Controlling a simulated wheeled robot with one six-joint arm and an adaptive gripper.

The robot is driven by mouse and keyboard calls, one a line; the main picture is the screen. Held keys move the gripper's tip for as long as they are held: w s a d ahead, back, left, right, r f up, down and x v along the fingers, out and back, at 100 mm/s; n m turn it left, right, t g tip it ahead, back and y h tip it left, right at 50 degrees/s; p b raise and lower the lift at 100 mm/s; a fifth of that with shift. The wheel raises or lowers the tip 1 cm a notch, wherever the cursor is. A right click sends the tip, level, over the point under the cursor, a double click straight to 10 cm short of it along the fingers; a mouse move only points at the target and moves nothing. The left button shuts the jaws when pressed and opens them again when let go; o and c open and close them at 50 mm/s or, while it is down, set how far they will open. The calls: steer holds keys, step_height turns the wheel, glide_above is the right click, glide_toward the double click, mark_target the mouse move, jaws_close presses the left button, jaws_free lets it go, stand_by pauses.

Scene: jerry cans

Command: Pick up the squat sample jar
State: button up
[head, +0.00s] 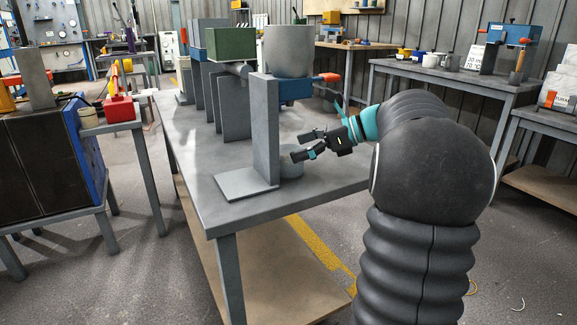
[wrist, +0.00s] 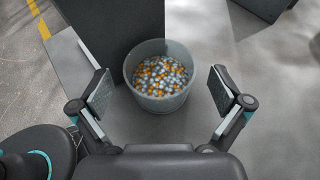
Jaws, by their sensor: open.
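The squat sample jar (wrist: 160,104) is a low, wide grey cylinder, open at the top and filled with small orange, white and grey pieces. In the wrist view it stands upright on the grey table (wrist: 122,135), ahead of my gripper (wrist: 160,92) and between the lines of its two fingers. The fingers are wide open, with a gap on both sides of the jar. In the head view the jar (head: 291,161) stands beside a grey upright plate, which hides its left part. My gripper (head: 302,146) is at its right, partly in front of it.
The grey upright plate (head: 265,130) on a flat foot stands close against the jar's left side. A large grey pot (head: 289,50) on a blue block (head: 294,90) is raised behind. Several more upright plates line the table's far part. The table's front right is clear.

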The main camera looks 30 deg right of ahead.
steer(key=x, duration=0.2)
steer(key=shift+w+a+f, duration=0.15)
steer(key=shift+a, duration=0.15)
steer(key=c, duration=1.2)
